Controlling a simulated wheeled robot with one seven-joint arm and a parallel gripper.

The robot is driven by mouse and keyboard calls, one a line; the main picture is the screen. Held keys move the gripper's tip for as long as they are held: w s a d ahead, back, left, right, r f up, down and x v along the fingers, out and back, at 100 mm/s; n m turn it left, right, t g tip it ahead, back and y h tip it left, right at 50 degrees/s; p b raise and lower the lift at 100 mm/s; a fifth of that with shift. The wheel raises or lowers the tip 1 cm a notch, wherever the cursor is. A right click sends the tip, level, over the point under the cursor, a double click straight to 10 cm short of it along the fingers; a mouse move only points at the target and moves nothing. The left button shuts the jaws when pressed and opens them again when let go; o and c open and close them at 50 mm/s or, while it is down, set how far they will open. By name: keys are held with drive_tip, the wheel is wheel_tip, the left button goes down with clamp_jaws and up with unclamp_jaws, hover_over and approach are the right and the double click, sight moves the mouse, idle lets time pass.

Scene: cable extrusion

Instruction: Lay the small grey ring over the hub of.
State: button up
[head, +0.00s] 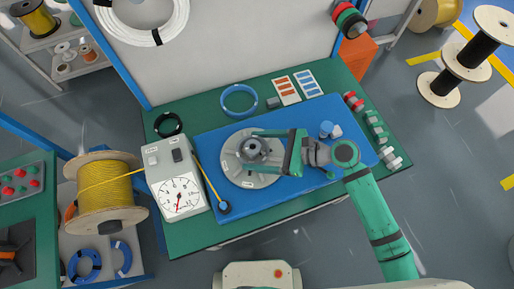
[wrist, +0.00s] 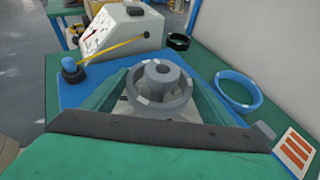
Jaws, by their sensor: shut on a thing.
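A round light-grey plate (head: 240,175) lies on the blue mat, with a darker grey hub (head: 254,146) near its middle. The small grey ring (wrist: 176,104) shows around the hub, between my two green fingers. My gripper (head: 252,151) reaches in from the right, shut on the ring; it fills the lower wrist view (wrist: 160,95). I cannot tell whether the ring rests on the plate or is held just above it.
A grey gauge box (head: 178,182) stands left of the mat, with a yellow cable to a blue-topped post (head: 224,207). A blue coil (head: 239,100), a black coil (head: 168,125) and cards lie behind. Small fittings (head: 376,127) line the right edge. The mat's front is clear.

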sight(258, 147)
drive_tip(key=shift+d+f, duration=0.15)
drive_tip(key=shift+f, duration=0.05)
drive_tip(key=shift+s+f, duration=0.1)
drive_tip(key=shift+f, duration=0.25)
idle(0.4)
drive_tip(key=o, duration=1.1)
drive_tip(key=shift+r, duration=0.1)
drive_tip(key=shift+r, duration=3.95)
